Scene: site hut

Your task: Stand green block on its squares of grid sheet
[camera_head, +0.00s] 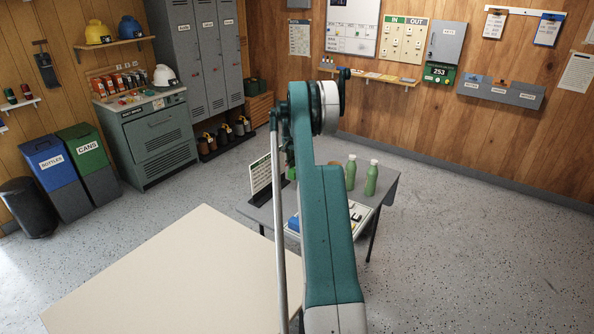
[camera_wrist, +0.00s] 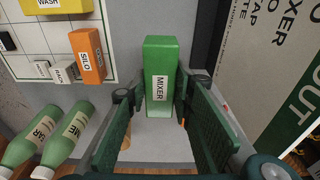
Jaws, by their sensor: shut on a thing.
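The green block (camera_wrist: 160,88), labelled MIXER, stands between the fingers of my gripper (camera_wrist: 158,97) in the wrist view. The gripper is shut on it. I cannot tell if its lower end touches the table. The white grid sheet (camera_wrist: 30,40) lies to the left, apart from the block.
Two green bottles (camera_wrist: 66,138) stand below the sheet in the wrist view; they also show in the head view (camera_head: 371,179). An upright printed board (camera_wrist: 270,75) stands close to my gripper's right side. Bare grey table (camera_wrist: 128,25) lies between sheet and board.

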